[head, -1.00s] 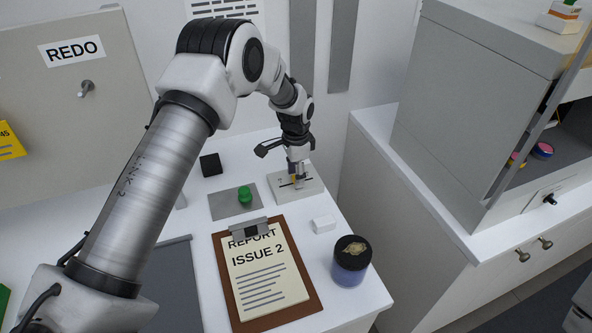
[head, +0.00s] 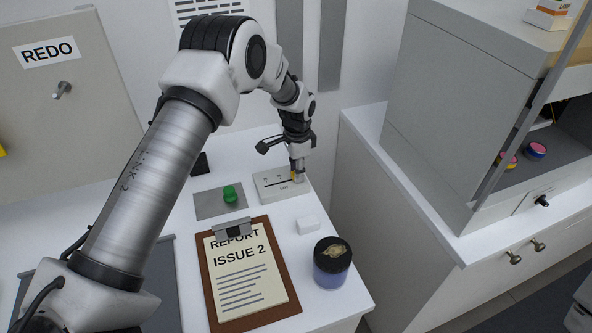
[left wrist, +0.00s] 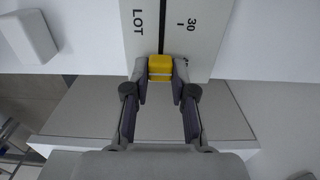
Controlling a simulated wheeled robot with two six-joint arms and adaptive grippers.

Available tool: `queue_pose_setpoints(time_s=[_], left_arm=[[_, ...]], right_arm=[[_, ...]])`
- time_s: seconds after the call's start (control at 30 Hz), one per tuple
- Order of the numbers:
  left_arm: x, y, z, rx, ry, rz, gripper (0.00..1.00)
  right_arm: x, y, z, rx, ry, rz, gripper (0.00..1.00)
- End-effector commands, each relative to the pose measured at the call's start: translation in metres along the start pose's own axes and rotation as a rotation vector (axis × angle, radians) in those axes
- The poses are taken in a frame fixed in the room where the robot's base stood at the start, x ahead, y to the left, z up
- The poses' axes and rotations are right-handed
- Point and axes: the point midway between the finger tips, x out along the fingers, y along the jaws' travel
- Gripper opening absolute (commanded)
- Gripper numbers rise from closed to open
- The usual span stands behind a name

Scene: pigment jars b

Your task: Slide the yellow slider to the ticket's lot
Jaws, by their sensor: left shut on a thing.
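The yellow slider (left wrist: 160,66) sits on the slot of a pale slider box (head: 268,187) on the white counter. My left gripper (head: 298,174) is shut on the slider; in the left wrist view both fingertips (left wrist: 160,74) flank it. The box top (left wrist: 203,52) shows "LOT" on one side of the slot and "30" with a tick on the other. The slider is near the box's right end in the head view, a little past the "30" tick. The slot's end under it is hidden. My right gripper is not in view.
A clipboard (head: 208,290) holds a sheet reading "REPORT ISSUE 2" (head: 245,275). A grey cabinet (head: 450,110) stands at right.

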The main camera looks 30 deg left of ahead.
Motion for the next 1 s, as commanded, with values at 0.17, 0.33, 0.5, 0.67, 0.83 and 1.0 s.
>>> queue_pose_setpoints(time_s=[0.17, 0.33, 0.5, 0.67, 0.83, 1.0], left_arm=[[0.003, 0.003, -0.002, -0.002, 0.002, 0.003, 0.00], [0.003, 0.002, -0.002, -0.002, 0.002, 0.002, 0.50], [0.002, 0.002, -0.002, -0.002, 0.003, 0.001, 0.50], [-0.003, 0.001, -0.002, -0.002, 0.004, -0.001, 0.50], [-0.032, 0.001, -0.004, -0.001, 0.006, -0.003, 0.50], [-0.077, 0.001, -0.005, 0.000, 0.004, -0.003, 0.50]], right_arm=[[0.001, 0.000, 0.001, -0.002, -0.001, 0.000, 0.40], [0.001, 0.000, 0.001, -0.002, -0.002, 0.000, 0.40], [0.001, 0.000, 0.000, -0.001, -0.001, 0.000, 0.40], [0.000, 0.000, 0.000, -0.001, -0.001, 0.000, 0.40], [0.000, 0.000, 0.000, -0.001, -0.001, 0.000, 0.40], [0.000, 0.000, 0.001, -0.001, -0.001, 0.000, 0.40]])
